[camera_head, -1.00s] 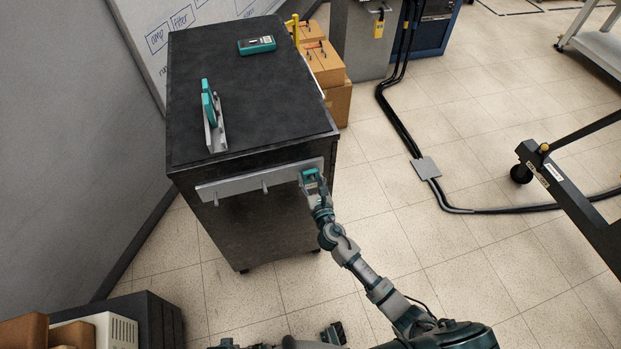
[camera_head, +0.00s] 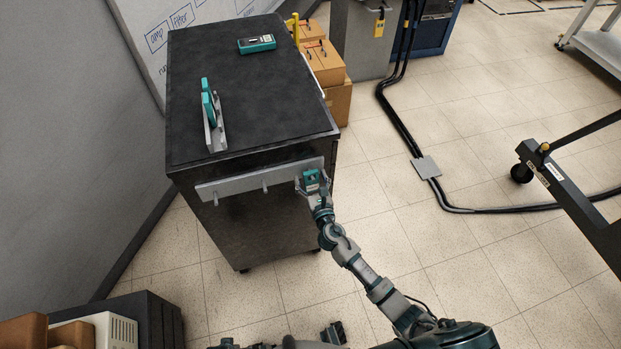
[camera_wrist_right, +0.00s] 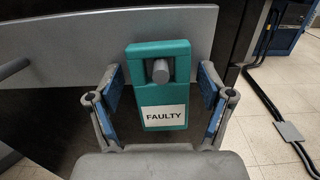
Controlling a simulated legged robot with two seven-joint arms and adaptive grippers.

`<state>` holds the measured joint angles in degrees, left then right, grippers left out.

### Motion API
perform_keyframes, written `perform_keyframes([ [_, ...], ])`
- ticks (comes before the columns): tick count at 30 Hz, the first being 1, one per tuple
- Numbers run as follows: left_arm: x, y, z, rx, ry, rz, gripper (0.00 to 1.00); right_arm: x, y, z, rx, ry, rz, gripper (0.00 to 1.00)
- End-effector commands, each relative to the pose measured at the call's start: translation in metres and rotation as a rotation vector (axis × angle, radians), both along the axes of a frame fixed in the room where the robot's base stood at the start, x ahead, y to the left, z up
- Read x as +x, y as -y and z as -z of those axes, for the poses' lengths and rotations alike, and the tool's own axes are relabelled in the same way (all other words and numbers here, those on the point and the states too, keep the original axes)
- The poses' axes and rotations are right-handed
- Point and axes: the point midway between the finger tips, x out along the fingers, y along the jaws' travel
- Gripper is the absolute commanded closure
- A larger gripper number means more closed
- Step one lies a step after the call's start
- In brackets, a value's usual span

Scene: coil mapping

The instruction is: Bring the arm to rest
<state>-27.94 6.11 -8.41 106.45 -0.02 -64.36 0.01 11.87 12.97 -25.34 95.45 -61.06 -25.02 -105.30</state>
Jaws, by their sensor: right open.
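My right gripper (camera_head: 312,182) is at the right end of the grey rail on the cabinet's front. In the right wrist view its two blue-padded fingers (camera_wrist_right: 163,100) stand open on either side of a teal block labelled "FAULTY" (camera_wrist_right: 164,90), with gaps between. The block hangs on a grey peg that passes through its upper hole. In the head view the block (camera_head: 312,176) is partly hidden by the gripper. My left gripper is perhaps the dark part at the bottom edge (camera_head: 333,334); its jaws cannot be made out.
The grey rail (camera_head: 235,187) has more empty pegs to the left. On the black cabinet top (camera_head: 255,105) are a teal meter (camera_head: 257,44) and a grey rack with teal pieces (camera_head: 213,125). Boxes (camera_head: 325,65) stand behind right.

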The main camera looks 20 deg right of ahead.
Motion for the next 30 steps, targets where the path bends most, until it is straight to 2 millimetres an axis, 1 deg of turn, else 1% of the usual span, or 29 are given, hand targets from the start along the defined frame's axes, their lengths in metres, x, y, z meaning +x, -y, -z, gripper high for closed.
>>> perform_keyframes([
  [1, 0.0, 0.0, 0.0, 0.0, 0.0, 0.0, 0.03, 0.0, 0.0, 0.0, 0.0, 0.0, 0.0, 0.2],
  [3, 0.0, 0.0, 0.0, 0.0, 0.0, 0.0, 0.03, 0.0, 0.0, 0.0, 0.0, 0.0, 0.0, 0.04],
  [14, 0.0, 0.0, 0.0, 0.0, 0.0, 0.0, 0.03, -0.001, 0.0, 0.0, 0.0, 0.0, 0.0, 0.04],
  [30, 0.002, 0.0, -0.008, 0.0, 0.005, 0.0, 0.03, -0.029, 0.001, 0.0, 0.0, 0.0, 0.0, 0.04],
])
